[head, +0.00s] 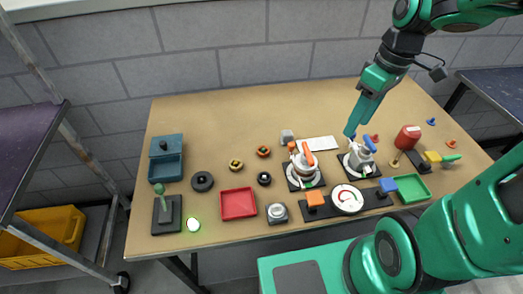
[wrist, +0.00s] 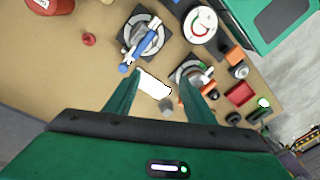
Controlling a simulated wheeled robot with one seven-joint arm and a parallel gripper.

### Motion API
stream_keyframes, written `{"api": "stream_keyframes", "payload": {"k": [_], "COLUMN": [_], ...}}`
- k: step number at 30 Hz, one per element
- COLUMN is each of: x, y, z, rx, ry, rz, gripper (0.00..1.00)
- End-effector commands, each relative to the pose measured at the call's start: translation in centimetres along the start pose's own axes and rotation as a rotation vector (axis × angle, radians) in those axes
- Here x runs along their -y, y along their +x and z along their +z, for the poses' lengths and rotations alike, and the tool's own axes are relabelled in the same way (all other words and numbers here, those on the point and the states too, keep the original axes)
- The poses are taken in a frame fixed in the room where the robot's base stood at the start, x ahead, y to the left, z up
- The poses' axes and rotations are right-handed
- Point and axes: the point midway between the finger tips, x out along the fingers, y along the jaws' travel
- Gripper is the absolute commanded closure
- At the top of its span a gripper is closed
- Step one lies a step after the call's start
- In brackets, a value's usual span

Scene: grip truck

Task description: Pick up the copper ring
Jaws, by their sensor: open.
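The copper ring (head: 263,151) appears to be the small dark ring with an orange-copper top. It lies flat on the wooden table (head: 200,120), left of the grey block. A brass-coloured ring (head: 236,165) lies a little left and nearer. I cannot pick out the copper ring for sure in the wrist view. My gripper (head: 350,131) is above the right half of the table, pointing down, well right of the copper ring and apart from it. In the wrist view its two fingers (wrist: 158,82) are spread with nothing between them; a white card shows below.
A grey block (head: 287,136), a black ring (head: 264,178) and a red tray (head: 238,204) lie near the copper ring. The back left tabletop is clear.

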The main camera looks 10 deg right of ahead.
Motion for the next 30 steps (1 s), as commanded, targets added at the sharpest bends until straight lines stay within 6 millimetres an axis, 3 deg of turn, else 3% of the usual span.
{"api": "stream_keyframes", "payload": {"k": [1,6,12,18,30], "x": [0.7,4.2,8.2,10.0,11.2], "y": [0.8,3.1,5.0,6.3,10.8], "z": [-2.8,-10.4,-15.6,-17.1,-17.2], "rx": [-0.007,-0.077,-0.166,-0.203,-0.203], "ry": [-0.170,-0.708,-1.116,-1.248,-1.249], "rz": [-0.030,-0.122,-0.196,-0.220,-0.218], "gripper": [0.51,0.51,0.51,0.51,0.51]}}
